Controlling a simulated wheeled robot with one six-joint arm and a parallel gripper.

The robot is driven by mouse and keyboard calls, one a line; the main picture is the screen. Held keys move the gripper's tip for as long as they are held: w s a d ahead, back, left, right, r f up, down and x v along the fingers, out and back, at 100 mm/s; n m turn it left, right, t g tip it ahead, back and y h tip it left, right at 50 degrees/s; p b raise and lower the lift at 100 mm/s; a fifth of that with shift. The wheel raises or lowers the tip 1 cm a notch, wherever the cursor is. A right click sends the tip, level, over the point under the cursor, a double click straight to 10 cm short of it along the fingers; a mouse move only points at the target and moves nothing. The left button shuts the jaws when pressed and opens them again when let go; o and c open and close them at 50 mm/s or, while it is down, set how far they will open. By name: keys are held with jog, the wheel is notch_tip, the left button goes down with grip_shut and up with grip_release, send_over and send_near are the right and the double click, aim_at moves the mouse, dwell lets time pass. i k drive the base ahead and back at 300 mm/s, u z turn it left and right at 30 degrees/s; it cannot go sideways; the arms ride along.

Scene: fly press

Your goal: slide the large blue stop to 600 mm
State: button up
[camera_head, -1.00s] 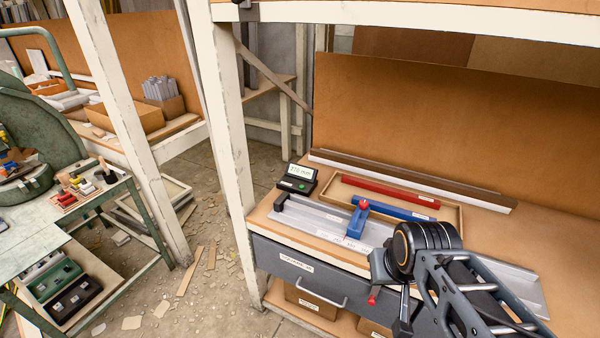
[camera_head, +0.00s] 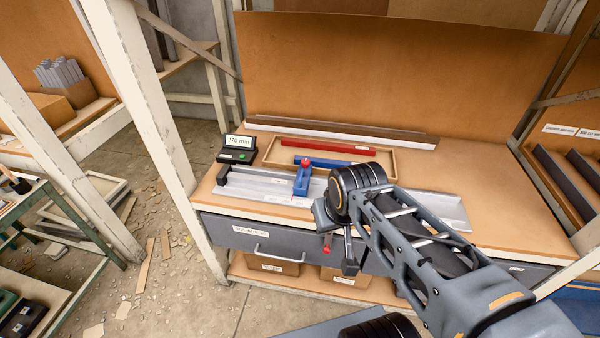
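The large blue stop (camera_head: 302,182), with a red knob on top, stands upright on the grey metal rail (camera_head: 262,187), left of the rail's middle. A small display box (camera_head: 238,148) at the rail's left end appears to read 270 mm. My gripper (camera_head: 338,254) hangs in front of the bench, to the right of and nearer than the stop, and apart from it. My arm hides part of the rail to the right of the stop. A small red part shows by the gripper; I cannot tell what it belongs to. The fingers are too unclear to tell open from shut.
A shallow wooden tray (camera_head: 388,170) behind the rail holds a red bar (camera_head: 328,145) and a blue bar (camera_head: 322,162). A drawer (camera_head: 232,228) with a handle is under the bench top. A white post (camera_head: 150,110) rises at left. Bare bench top lies at right.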

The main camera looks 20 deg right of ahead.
aim_at(301, 186)
jog(key=u, duration=0.05)
jog(key=k, duration=0.6)
jog(key=u, duration=0.8)
jog(key=i, duration=1.45)
jog(key=z, duration=0.85)
